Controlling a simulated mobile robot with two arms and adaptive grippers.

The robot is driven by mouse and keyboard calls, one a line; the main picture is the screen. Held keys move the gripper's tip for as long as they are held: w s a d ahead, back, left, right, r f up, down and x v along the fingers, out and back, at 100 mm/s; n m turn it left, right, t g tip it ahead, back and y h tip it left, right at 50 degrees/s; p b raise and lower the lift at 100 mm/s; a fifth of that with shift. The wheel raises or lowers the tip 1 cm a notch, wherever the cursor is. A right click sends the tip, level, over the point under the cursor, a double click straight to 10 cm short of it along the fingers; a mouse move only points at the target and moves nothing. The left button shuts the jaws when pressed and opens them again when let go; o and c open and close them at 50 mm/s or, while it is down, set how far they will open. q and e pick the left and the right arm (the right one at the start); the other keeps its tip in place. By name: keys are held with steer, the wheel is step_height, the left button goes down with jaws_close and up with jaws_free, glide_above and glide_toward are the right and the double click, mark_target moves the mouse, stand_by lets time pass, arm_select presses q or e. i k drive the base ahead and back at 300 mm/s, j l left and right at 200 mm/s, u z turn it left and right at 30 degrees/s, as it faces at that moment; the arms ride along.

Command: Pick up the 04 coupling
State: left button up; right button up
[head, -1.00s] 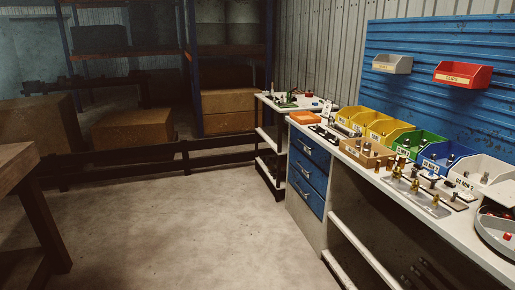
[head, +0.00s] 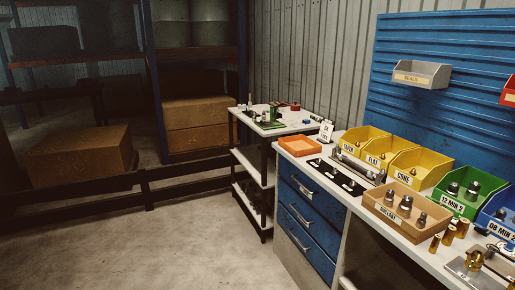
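I cannot make out a coupling marked 04. The green bin (head: 451,203) reads "12 MIN 2" and the blue bin (head: 493,226) at the right edge seems to read "08 MIN 2"; both hold dark metal fittings. A tan tray (head: 391,220) in front of the bins holds several dark fittings (head: 405,204); its label is hard to read. Brass pieces (head: 448,235) stand on the bench to its right, and another brass fitting (head: 474,261) stands on a grey plate. Neither of my grippers is in view.
The white workbench (head: 402,241) has blue drawers (head: 311,205) below. Yellow bins (head: 362,143), an orange tray (head: 300,146) and a small sign (head: 326,131) stand on it. A side table (head: 290,128) is behind. Cardboard boxes (head: 80,156) and racking stand left. The floor (head: 150,245) is clear.

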mark_target(421, 223)
steer(key=i+j+z, duration=0.25)
steer(key=i+z, duration=0.15)
steer(key=i, duration=0.15)
steer(key=i+j+z, duration=0.45)
steer(key=i+j, duration=0.5)
steer(key=i+j+z, duration=0.15)
steer(key=j+z, duration=0.2)
steer(key=i+j+z, duration=0.15)
steer(key=j+z, duration=0.5)
steer(key=i+j, duration=0.05)
steer(key=j, duration=0.05)
